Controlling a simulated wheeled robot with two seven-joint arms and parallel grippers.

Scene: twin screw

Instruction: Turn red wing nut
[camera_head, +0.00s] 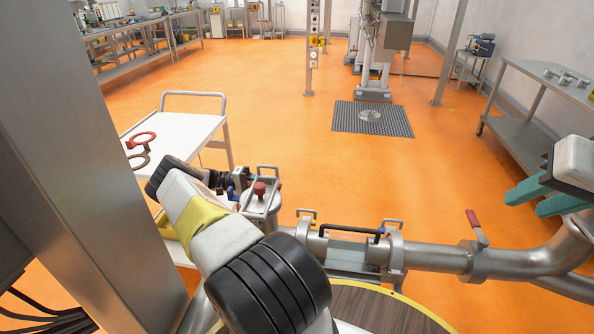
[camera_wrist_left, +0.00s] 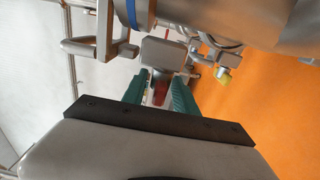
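A red wing nut (camera_wrist_left: 160,91) shows in the left wrist view, between the two teal fingers of my left gripper (camera_wrist_left: 159,84). The fingers are apart, with small gaps beside the red part; no firm contact is visible. In the head view my left gripper (camera_head: 243,181) is at the metal housing (camera_head: 262,205), largely hidden by my own arm. A red knob (camera_head: 259,189) stands on that housing; I cannot tell whether it is the same red part. My right gripper (camera_head: 540,197) is at the right edge, its teal fingers apart and empty.
A pipe (camera_head: 436,256) with a red-handled lever (camera_head: 472,219) runs right from the housing. A black-barred handle (camera_head: 352,231) sits above it. A metal table (camera_head: 545,110) stands at right; orange floor between is clear.

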